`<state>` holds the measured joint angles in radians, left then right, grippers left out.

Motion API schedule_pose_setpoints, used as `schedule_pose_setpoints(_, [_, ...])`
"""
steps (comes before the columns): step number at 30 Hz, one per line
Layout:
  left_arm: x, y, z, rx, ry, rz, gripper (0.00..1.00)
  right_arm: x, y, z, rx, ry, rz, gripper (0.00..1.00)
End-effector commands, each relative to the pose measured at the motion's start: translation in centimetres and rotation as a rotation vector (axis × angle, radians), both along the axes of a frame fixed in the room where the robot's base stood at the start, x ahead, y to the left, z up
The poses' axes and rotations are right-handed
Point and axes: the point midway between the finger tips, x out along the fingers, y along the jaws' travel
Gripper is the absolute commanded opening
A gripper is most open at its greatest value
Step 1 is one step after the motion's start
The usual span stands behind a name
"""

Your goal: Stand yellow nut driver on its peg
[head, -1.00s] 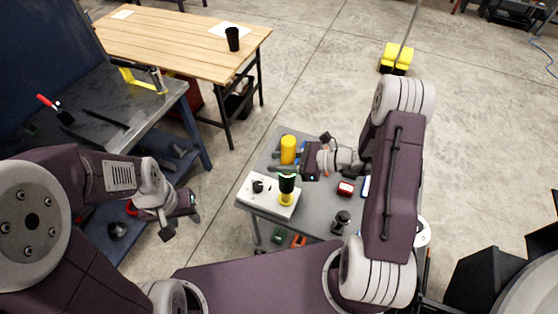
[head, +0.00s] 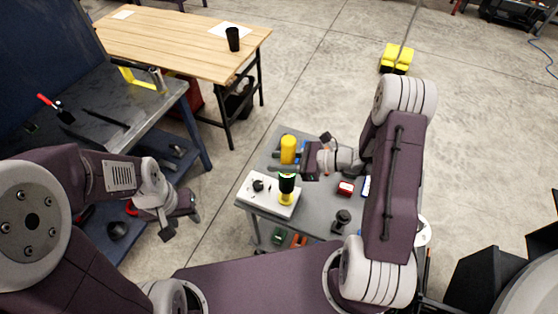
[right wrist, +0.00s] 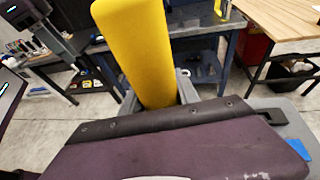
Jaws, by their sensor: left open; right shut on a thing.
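The yellow nut driver shows as a thick yellow handle (head: 288,145) at the far left of the small grey cart, and it fills the upper middle of the right wrist view (right wrist: 140,45). My right gripper (head: 289,162) is shut on it, coming in from the right. The handle looks roughly upright in the head view; its lower end is hidden by the gripper. A white block (head: 255,202) lies at the cart's near left, just in front of the gripper. A peg for the driver cannot be made out. My left gripper (head: 184,219) is open and empty, left of the cart.
On the white block stand a black knob (head: 258,186) and a black and yellow piece with a green band (head: 287,184). A red box (head: 345,188) and a dark round part (head: 342,219) sit further right on the cart. A steel bench (head: 110,105) stands at left.

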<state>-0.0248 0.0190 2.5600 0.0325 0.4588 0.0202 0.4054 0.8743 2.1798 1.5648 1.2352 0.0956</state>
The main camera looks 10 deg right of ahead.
Motion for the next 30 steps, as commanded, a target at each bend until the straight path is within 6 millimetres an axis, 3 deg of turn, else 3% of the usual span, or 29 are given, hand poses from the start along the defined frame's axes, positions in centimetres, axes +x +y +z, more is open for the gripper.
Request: schedule_pose_setpoints(30, [0.0,0.0,-2.9,0.000,0.000,0.000,0.43,0.0,0.0,-3.1,0.001,-0.002,0.000,0.00])
